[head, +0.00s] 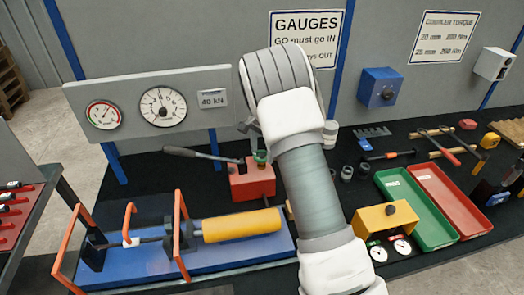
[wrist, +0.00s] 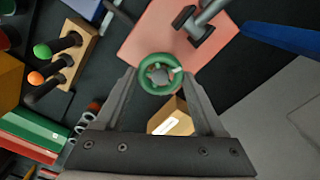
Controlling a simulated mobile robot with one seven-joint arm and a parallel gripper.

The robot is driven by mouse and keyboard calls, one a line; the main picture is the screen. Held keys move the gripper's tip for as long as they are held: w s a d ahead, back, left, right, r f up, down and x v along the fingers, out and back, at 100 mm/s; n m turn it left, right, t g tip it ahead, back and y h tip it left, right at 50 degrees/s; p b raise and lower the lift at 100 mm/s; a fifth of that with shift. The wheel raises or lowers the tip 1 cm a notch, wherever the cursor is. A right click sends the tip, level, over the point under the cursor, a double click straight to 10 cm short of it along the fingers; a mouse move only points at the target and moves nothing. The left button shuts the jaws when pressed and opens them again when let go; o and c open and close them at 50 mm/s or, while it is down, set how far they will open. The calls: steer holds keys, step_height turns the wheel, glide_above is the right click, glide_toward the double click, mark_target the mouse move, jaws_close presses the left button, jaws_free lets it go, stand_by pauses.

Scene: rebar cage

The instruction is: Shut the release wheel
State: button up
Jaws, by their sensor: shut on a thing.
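The release wheel (wrist: 147,84) is a small green ring with a dark hub, on the red pump body (wrist: 150,40). In the wrist view my gripper (wrist: 159,75) has one finger on each side of the wheel and is shut on it. In the head view the green wheel (head: 260,157) shows on top of the red pump body (head: 252,183), just left of my forearm. My arm hides most of the gripper there.
A pump lever (head: 195,153) reaches left from the pump. Two dial gauges, one a larger dial (head: 161,107), sit on the panel behind. A yellow cylinder (head: 241,225) lies in the blue-based rig in front. Green (head: 415,210) and red trays (head: 450,205) stand right.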

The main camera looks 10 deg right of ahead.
steer(key=m+p, duration=0.1)
steer(key=m, duration=0.6)
steer(key=shift+r, duration=0.15)
steer(key=m+p, duration=0.1)
steer(key=m, duration=0.5)
steer(key=shift+m, duration=0.4)
steer(key=o, duration=1.4)
steer(key=shift+s, duration=0.1)
steer(key=shift+c, duration=0.2)
step_height(320, 180, up, 17)
steer(key=shift+r, duration=0.15)
